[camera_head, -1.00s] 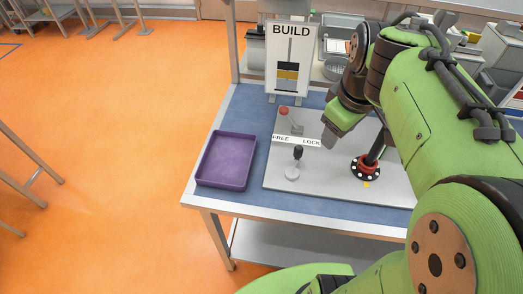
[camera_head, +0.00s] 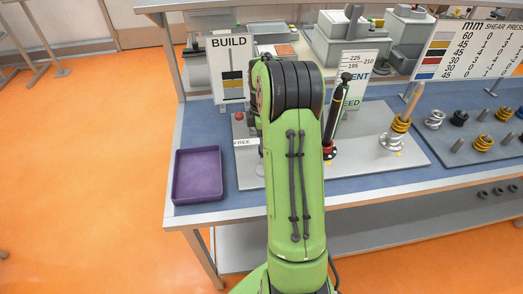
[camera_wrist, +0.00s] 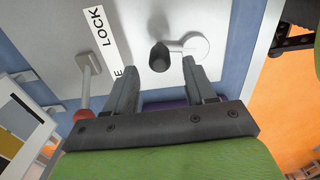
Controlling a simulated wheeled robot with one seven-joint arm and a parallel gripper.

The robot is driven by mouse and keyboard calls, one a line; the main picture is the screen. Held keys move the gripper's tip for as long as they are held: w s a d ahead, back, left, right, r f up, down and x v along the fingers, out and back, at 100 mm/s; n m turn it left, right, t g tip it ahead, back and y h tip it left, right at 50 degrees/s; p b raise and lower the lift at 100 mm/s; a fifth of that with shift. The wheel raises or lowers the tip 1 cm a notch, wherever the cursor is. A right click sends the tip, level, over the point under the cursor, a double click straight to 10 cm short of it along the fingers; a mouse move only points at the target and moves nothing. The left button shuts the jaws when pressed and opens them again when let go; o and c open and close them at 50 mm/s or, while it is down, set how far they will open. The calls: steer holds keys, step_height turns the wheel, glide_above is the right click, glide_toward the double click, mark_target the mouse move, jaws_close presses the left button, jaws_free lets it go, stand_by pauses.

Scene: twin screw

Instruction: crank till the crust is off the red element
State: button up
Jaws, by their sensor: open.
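My gripper (camera_wrist: 160,78) shows in the wrist view with its two fingers apart and nothing held. A crank with a black knob (camera_wrist: 158,57) and a pale round hub (camera_wrist: 196,45) lies just beyond the fingertips, the knob lined up with the gap between them. I cannot tell how far the knob is from the fingers. In the head view my arm hides the gripper and the crank. A red ringed part (camera_head: 329,151) shows partly at the foot of a tilted dark rod (camera_head: 337,118), right of my arm; any crust on it is too small to make out.
A red-ball lever (camera_wrist: 84,114) stands beside a FREE/LOCK label (camera_wrist: 97,29). An empty purple tray (camera_head: 198,200) sits left of the grey board (camera_head: 370,170). The BUILD sign (camera_head: 229,75) stands behind. A post with yellow rings (camera_head: 401,122) is at right.

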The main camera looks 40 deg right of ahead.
step_height(320, 180, down, 5)
steer(key=shift+r, duration=0.15)
jaws_close()
